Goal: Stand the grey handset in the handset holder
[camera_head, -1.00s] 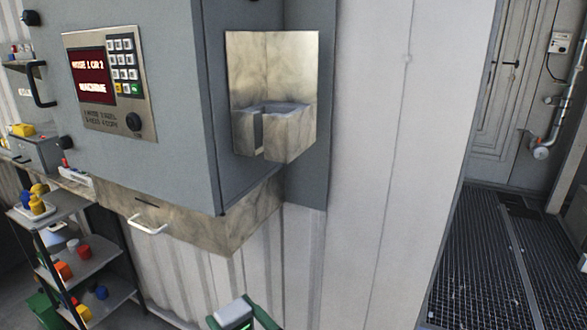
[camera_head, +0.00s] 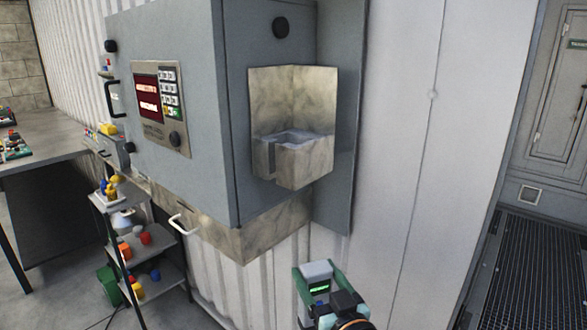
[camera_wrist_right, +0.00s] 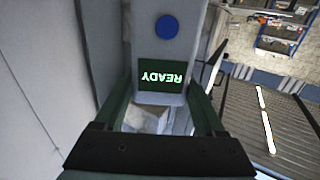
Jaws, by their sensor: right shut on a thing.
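The grey handset (camera_head: 317,270) is at the bottom of the head view, below the handset holder and apart from it. Its small dark screen with green text faces the head camera. In the right wrist view the handset (camera_wrist_right: 165,52) shows a blue button and a screen reading READY. My right gripper (camera_head: 322,292), with green fingers, is shut on the handset, one finger on each side. The handset holder (camera_head: 305,166) is a worn metal pocket with a back plate and a front slot, fixed to the cabinet's side. It looks empty. My left gripper is out of view.
The grey cabinet (camera_head: 230,130) has a keypad panel (camera_head: 160,105) on its front. A drawer with a white handle (camera_head: 183,224) sits below. A shelf rack (camera_head: 150,270) with coloured items stands at the left.

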